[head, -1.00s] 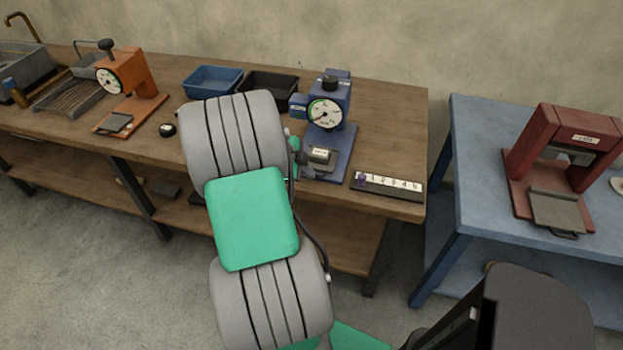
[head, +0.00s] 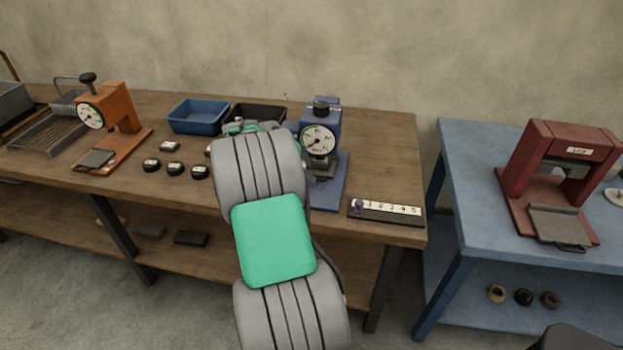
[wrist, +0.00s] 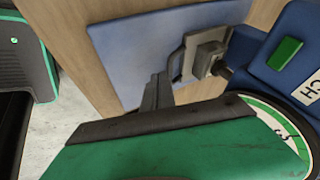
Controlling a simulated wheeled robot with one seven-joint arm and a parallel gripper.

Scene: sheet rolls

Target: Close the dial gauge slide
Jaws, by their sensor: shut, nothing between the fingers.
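The blue dial gauge (head: 322,125) stands on the wooden bench, with a round white dial on its front. Its slide (head: 325,168) is a small grey block under the dial, over the blue base plate. In the wrist view the slide (wrist: 208,55) shows its bar handle (wrist: 179,62), facing my gripper. My gripper (wrist: 157,82) is shut and empty, its fingertips just in front of the handle over the base plate; I cannot tell whether they touch it. In the head view my arm hides most of the gripper and the left part of the gauge.
A numbered strip (head: 385,211) with a purple peg lies to the right of the gauge. A blue bin (head: 198,117) and a black bin (head: 260,112) stand behind my arm. An orange gauge (head: 118,108) is at left. A red press (head: 555,165) stands on the blue table.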

